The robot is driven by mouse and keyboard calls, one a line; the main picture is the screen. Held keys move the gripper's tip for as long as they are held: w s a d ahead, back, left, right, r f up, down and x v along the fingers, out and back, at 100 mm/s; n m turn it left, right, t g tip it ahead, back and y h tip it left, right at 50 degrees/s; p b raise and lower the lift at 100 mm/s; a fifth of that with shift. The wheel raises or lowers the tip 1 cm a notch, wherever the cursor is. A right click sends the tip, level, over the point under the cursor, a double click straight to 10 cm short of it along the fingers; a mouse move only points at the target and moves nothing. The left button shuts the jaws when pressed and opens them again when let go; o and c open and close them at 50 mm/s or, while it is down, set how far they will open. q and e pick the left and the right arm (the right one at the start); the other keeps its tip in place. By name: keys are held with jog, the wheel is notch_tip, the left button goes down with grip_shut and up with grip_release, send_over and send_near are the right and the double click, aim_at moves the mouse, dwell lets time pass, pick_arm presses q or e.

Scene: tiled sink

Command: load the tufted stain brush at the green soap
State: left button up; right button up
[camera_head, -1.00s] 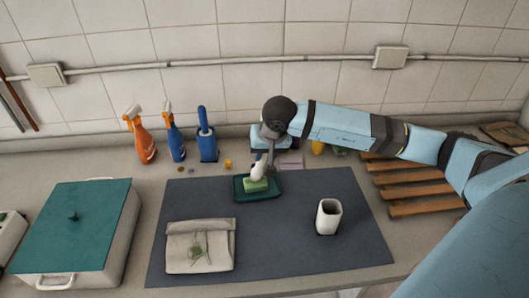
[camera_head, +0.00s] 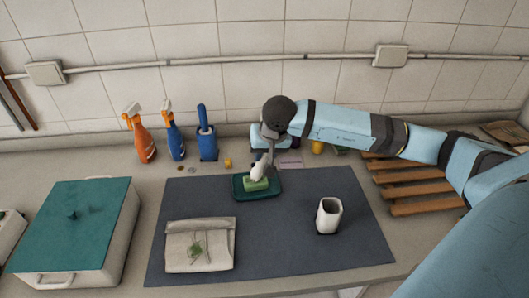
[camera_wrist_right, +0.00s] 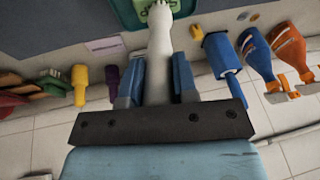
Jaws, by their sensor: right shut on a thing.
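My right gripper (camera_head: 269,156) is shut on the white handle of the brush (camera_head: 261,171), held tilted above a teal dish (camera_head: 238,193) on the dark mat. A green soap (camera_head: 256,185) sits in the dish. In the right wrist view, the handle (camera_wrist_right: 159,60) runs between my blue fingers (camera_wrist_right: 158,88), and its far end is at the green soap (camera_wrist_right: 160,9). I cannot tell whether the bristles touch the soap. A folded beige cloth (camera_head: 212,254) with a green stain (camera_head: 195,249) lies at the mat's front left. My left gripper is out of view.
A white cup (camera_head: 328,216) stands on the right of the mat (camera_head: 285,235). A teal-lidded box (camera_head: 75,225) is at left. Orange (camera_head: 144,146) and blue (camera_head: 175,143) spray bottles and a blue brush holder (camera_head: 207,145) stand behind. A wooden rack (camera_head: 405,181) lies at right.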

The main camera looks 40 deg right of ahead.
jog(key=shift+s+f+b, duration=0.1)
jog(key=shift+f+b, duration=0.05)
jog(key=shift+b, duration=0.2)
dwell(1.2)
jog(key=shift+r+p, duration=0.3)
jog(key=shift+r, duration=0.4)
jog(key=shift+r+p, duration=0.95)
jog(key=shift+r, duration=1.9)
jog(key=shift+a, duration=0.1)
